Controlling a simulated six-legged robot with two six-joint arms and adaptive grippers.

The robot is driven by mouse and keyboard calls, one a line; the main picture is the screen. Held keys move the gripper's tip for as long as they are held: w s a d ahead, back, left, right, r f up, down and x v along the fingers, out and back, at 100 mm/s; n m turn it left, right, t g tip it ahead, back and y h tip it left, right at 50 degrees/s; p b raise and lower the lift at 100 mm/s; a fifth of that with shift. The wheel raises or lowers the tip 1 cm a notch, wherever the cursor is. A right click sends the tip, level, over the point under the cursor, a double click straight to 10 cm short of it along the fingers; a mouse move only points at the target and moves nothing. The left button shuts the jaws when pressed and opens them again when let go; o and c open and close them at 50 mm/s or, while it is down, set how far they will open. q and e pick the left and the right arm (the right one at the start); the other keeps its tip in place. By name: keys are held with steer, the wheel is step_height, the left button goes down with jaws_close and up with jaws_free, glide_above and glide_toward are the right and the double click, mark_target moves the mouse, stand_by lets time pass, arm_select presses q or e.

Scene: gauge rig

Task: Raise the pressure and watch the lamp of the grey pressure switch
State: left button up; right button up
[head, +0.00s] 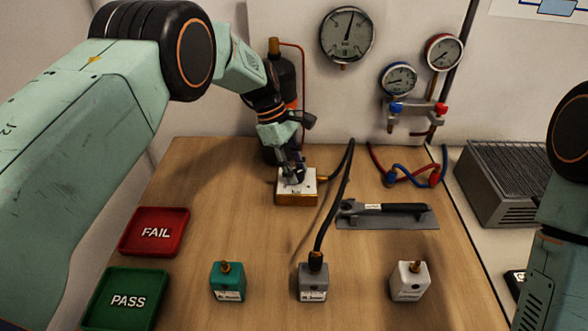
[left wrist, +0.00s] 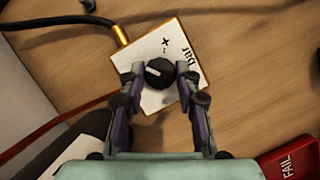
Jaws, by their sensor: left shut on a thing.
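The grey pressure switch (head: 313,283) stands upright at the front middle of the bench, with a black hose joined to its brass top. No lit lamp can be made out on it. The regulator block (head: 297,196), white on top with a brass body, sits further back; it also shows in the left wrist view (left wrist: 183,47). My left gripper (head: 292,178) is shut on its black knob (left wrist: 159,73), one finger on each side. The large round gauge (head: 347,35) hangs on the wall with its needle near the top. My right gripper is out of view.
A teal switch (head: 228,283) and a white switch (head: 410,282) flank the grey one. The red FAIL tray (head: 155,250) and green PASS tray (head: 91,312) lie at left. Two smaller gauges (head: 399,78) (head: 443,52) hang at right.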

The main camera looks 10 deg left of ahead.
arm_select(q)
steer(key=shift+s+d+f, duration=0.1)
steer(key=shift+s+f, duration=0.05)
steer(key=o, duration=1.2)
steer(key=shift+c, duration=0.2)
steer(key=v, duration=1.2)
